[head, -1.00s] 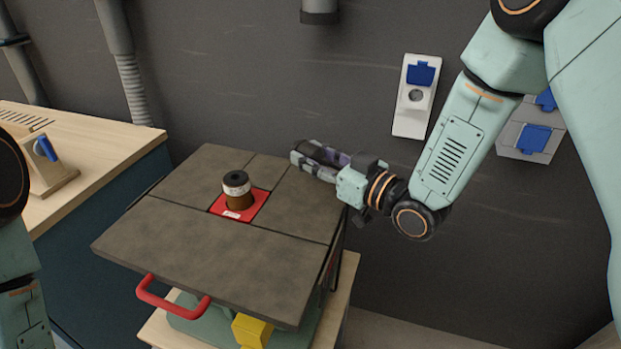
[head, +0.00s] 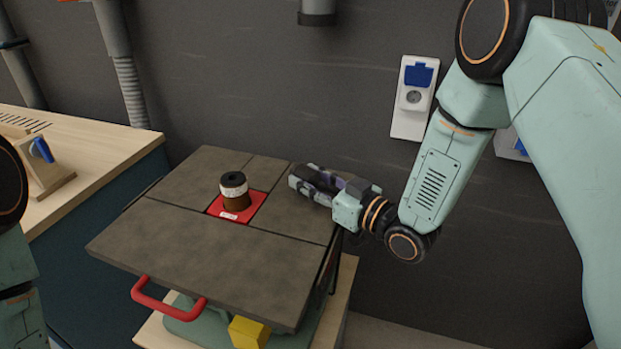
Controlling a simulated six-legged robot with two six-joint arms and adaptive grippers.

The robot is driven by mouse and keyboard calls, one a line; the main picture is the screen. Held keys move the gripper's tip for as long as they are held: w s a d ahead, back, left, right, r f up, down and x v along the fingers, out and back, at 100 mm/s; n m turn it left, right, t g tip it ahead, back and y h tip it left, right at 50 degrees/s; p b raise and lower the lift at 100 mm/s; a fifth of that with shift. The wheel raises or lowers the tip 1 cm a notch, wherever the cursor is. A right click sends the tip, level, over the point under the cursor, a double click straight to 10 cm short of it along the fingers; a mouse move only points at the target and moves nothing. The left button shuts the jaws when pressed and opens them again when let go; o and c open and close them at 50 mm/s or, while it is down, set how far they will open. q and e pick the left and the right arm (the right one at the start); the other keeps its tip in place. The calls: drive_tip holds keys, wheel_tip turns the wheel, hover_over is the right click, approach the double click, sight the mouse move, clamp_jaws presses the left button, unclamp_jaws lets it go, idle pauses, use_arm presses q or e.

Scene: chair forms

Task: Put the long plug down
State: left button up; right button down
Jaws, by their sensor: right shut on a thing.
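My right gripper (head: 312,183) is at the right back corner of the grey-brown tabletop (head: 200,240), pointing left. It is shut on a dark thing, taken to be the long plug, which is mostly hidden by the fingers. I cannot tell whether the fingers or the held thing touch the top. A brown cylinder (head: 234,190) with a white band and black top stands upright on a red square plate (head: 254,205) in the tabletop, left of the gripper and apart from it. My left gripper is out of view; only parts of my left arm show at the left edge.
A red handle (head: 165,302) and a yellow block (head: 249,331) are at the table's front. A wooden bench (head: 85,150) with a blue-handled fixture (head: 42,150) stands left. A white wall socket (head: 413,97) with a blue lid is behind my right arm. The tabletop's front half is clear.

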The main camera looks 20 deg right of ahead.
drive_tip(key=shift+f, duration=0.25)
drive_tip(key=c, duration=0.9)
unclamp_jaws()
drive_tip(key=shift+o, duration=0.2)
drive_tip(key=shift+r, duration=0.1)
drive_tip(key=shift+r, duration=0.2)
drive_tip(key=shift+r+p, duration=0.45)
drive_tip(key=shift+r, duration=0.05)
drive_tip(key=p+v, duration=0.1)
drive_tip(key=v, duration=1.1)
drive_tip(key=shift+f+p, duration=0.2)
drive_tip(key=shift+p, duration=0.15)
